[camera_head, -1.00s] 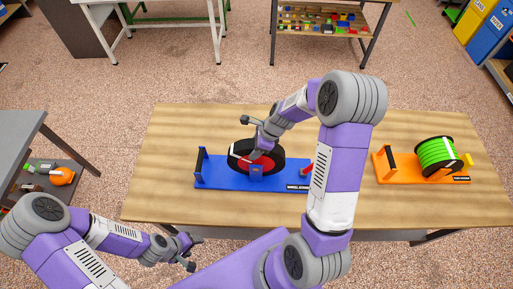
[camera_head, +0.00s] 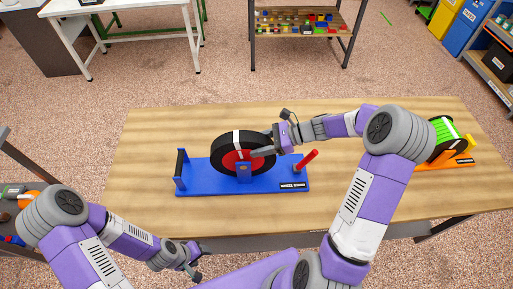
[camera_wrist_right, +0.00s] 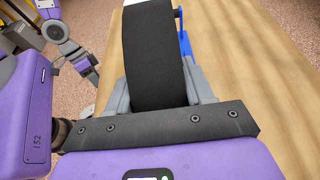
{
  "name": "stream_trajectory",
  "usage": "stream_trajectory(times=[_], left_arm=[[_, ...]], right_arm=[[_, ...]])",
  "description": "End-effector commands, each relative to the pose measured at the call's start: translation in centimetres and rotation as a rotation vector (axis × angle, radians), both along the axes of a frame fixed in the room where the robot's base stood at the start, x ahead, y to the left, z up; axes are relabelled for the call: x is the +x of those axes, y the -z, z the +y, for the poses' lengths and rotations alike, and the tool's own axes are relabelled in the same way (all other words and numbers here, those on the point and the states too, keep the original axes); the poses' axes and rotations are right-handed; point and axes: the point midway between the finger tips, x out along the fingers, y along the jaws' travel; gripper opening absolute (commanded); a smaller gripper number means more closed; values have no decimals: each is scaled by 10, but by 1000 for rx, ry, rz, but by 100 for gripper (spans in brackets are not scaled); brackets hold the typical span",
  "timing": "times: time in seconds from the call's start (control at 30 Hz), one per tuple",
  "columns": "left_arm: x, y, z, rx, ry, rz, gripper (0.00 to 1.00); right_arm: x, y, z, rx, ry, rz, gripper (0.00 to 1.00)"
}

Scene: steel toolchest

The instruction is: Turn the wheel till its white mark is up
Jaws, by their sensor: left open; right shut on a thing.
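The wheel (camera_head: 224,156) stands upright on a blue stand (camera_head: 212,187), with a black tyre and a red hub. Its white mark (camera_head: 236,139) is at the top of the tyre, slightly left of the middle in the head view. My right gripper (camera_head: 268,146) is shut on the right side of the wheel's rim. In the right wrist view the black tyre (camera_wrist_right: 155,60) runs between the two fingers, and the white mark (camera_wrist_right: 131,3) shows at the top edge. My left gripper (camera_head: 192,262) is open and empty, low in front of the table.
An orange stand with a green spool (camera_head: 446,135) is at the table's right end. The wooden table (camera_head: 140,140) is clear behind and left.

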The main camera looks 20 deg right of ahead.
Motion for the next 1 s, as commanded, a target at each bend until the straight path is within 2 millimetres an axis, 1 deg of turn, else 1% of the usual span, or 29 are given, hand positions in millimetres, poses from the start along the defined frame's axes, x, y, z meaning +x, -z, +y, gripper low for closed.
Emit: stream_trajectory(times=[0.03, 0.1, 0.4, 0.93, 0.97, 1.0], left_arm=[[0, 5, 0, 0, 0, 0, 60], [0, 8, 0, 0, 0, 0, 60], [0, 15, 0, 0, 0, 0, 60], [0, 16, 0, 0, 0, 0, 60], [0, 16, 0, 0, 0, 0, 60], [0, 16, 0, 0, 0, 0, 60]], right_arm=[[-1, 5, -3, 34, 2, -10, 0], [-2, 6, -5, 72, 2, -23, 0], [-4, 11, -10, 177, -1, -59, 0], [-5, 12, -11, 200, -2, -64, 0], [-5, 12, -11, 200, -2, -64, 53], [-5, 12, -11, 200, -2, -64, 59]])
